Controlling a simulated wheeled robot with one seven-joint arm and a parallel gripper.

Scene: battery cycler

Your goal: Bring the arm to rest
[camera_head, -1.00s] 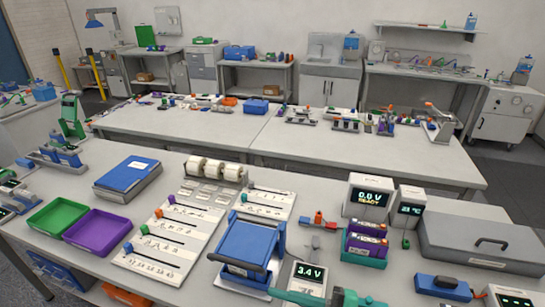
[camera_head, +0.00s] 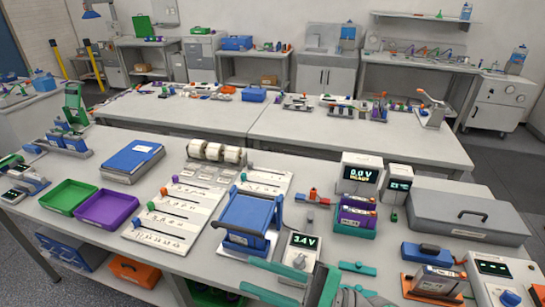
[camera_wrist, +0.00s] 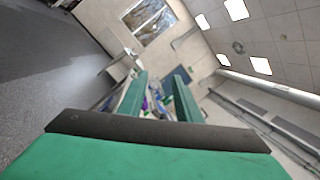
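My gripper (camera_wrist: 160,80) shows in the wrist view with its two green fingers apart and nothing seen held between them. The wrist view points across the room toward a wall and ceiling, tilted. In the head view, green parts of my arm (camera_head: 320,287) are at the bottom edge, in front of the 3.4 V meter (camera_head: 300,252).
The near bench carries a blue press-like frame (camera_head: 250,220), a battery holder (camera_head: 355,215), a 0.0 V READY unit (camera_head: 361,174), a grey case (camera_head: 465,212), and green (camera_head: 68,194) and purple (camera_head: 108,206) trays.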

